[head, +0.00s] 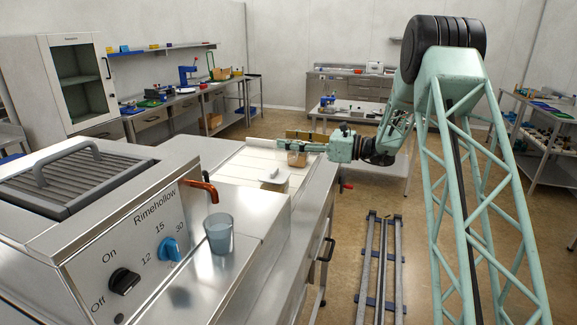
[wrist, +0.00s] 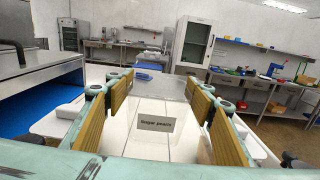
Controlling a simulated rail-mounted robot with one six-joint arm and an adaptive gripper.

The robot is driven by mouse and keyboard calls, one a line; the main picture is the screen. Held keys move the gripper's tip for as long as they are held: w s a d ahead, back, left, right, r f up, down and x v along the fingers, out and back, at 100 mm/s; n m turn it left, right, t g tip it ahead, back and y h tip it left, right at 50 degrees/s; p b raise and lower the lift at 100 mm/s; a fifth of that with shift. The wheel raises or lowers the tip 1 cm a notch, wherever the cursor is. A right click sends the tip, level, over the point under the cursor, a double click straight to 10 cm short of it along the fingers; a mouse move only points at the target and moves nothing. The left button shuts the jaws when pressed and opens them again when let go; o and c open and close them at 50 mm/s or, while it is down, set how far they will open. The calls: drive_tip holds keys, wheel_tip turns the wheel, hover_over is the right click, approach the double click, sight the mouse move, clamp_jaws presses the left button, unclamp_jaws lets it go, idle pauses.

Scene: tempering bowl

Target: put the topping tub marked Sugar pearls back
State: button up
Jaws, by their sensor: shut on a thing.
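My gripper (head: 297,147) reaches left over the white board (head: 250,160) on the steel bench. In the wrist view the two yellow-padded fingers (wrist: 158,112) stand on either side of a grey label reading "Sugar pearls" (wrist: 155,123). I cannot tell whether the label is on the tub or on the white surface with thin lines around it.
The steel Rimehollow machine (head: 120,215) with a copper spout and a blue-grey cup (head: 219,235) stand at the near left. Floor rails (head: 380,265) run along the bench's right. The aisle is clear.

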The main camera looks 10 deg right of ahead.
sight(289, 159)
drive_tip(key=shift+f+b, duration=0.35)
drive_tip(key=shift+f, duration=1.8)
drive_tip(key=shift+f+b, duration=0.4)
drive_tip(key=shift+f, duration=1.45)
drive_tip(key=shift+f, duration=0.1)
drive_tip(key=o, duration=1)
drive_tip(key=shift+d, duration=0.15)
drive_tip(key=shift+p+v, duration=0.85)
drive_tip(key=shift+v, duration=5)
drive_tip(key=shift+s, duration=0.1)
